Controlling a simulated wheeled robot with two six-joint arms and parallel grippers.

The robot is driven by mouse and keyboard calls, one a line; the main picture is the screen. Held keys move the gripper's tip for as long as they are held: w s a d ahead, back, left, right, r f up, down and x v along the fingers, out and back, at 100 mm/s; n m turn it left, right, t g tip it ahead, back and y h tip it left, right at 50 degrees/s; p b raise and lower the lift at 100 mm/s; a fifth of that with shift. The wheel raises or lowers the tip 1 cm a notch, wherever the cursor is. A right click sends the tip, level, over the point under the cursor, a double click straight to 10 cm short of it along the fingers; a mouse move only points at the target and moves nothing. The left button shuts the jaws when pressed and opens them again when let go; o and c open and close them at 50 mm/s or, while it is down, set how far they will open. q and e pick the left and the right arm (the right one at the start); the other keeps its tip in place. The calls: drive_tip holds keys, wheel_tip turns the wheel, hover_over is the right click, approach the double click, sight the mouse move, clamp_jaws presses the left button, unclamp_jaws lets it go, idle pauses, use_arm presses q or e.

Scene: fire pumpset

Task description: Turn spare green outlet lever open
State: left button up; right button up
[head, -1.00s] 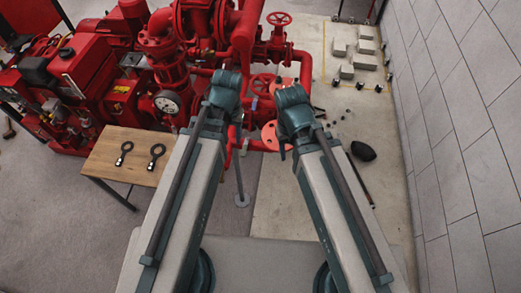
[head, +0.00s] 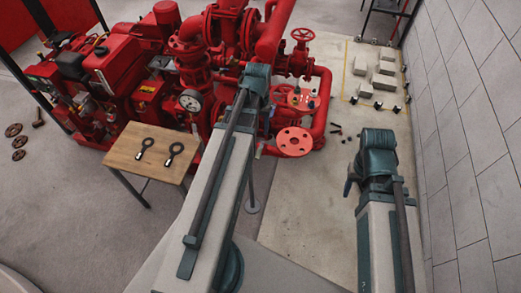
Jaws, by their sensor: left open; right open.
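I cannot pick out the green outlet lever for certain. A small dark greenish piece (head: 259,150), too small to name surely, shows left of the lower red flange (head: 294,141). My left arm reaches up over the pump pipework, and its teal joint (head: 257,78) covers part of the pipes. The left gripper is hidden behind that arm. My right arm ends in a teal joint (head: 376,152) over the pale floor, right of the flange and apart from it. A dark part of my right gripper (head: 350,182) shows beside it, mostly hidden and holding nothing that I can see.
A wooden table (head: 125,150) with two dark ring-headed tools stands left of my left arm. The red pump set (head: 190,60) fills the upper left. Grey blocks (head: 384,68) lie at the back right. A tiled wall (head: 460,130) bounds the right side.

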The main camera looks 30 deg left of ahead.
sight(258, 153)
use_arm(q)
wheel_tip(258, 153, down, 14)
drive_tip(key=b, duration=1.3)
drive_tip(key=shift+r, duration=0.2)
clamp_jaws()
idle(0.6)
